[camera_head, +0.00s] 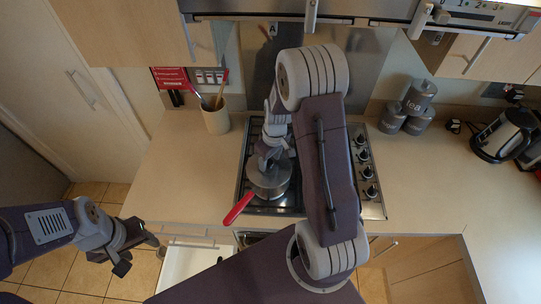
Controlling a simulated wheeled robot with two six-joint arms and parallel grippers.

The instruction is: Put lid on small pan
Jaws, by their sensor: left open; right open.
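A small grey pan (273,188) with a red handle (238,208) sits at the front left of the hob, its handle pointing toward the front left over the counter edge. A flat grey round surface that looks like a lid (270,175) covers its top; how well it is seated I cannot tell. My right gripper (269,160) is open, pointing down right at the back of the pan's top; whether it touches is unclear. My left gripper (137,254) is open and empty, low on the left, well apart from the pan.
My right arm hides much of the hob (374,209). A utensil pot (215,119) stands at the back left, canisters (408,108) and a kettle (499,138) at the right. An open drawer (188,262) juts out below the counter. The left counter (185,172) is clear.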

